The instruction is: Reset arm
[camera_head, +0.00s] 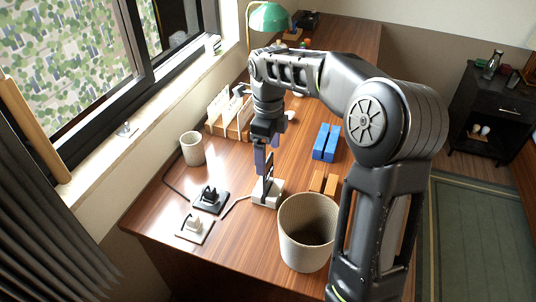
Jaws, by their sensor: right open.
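My right arm reaches in from the lower right and arches over the wooden desk (262,245). Its right gripper (265,170) points down and is open. Its fingertips are right above or around a small white device (268,196) with a dark upright part; I cannot tell whether they touch it. My left gripper is not in view.
A tall beige bin (305,236) stands close in front of the gripper. Black (211,201) and white (194,229) plug-like items lie left, with a cup (192,149) behind. Blue (321,142) and orange (317,181) blocks lie right. A rack (236,134) and green lamp (270,17) stand farther back.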

